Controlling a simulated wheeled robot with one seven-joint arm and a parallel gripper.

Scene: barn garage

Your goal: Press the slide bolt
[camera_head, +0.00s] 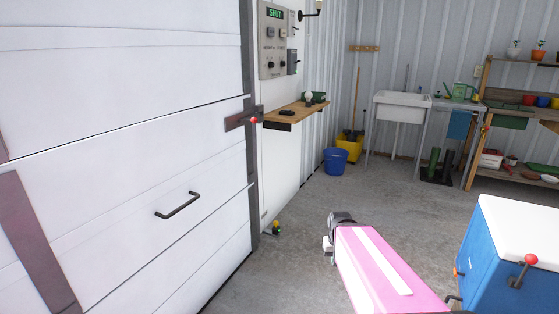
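The slide bolt (243,120) is a dark, brownish metal piece with a red knob, mounted at the right edge of the white panelled door. It lies across the door's edge and the dark frame post. My pink arm with a white stripe reaches up from the bottom of the picture. My gripper (329,243) is at its far end, low and to the right of the bolt, well apart from it. The fingers are mostly hidden by the arm, so their opening does not show.
The door has a dark handle (178,205). Right of the bolt, a wooden shelf (297,113) juts from the wall below a control panel (273,40) reading "SHUT". A blue box with a white lid (520,228) stands at lower right. The middle concrete floor is clear.

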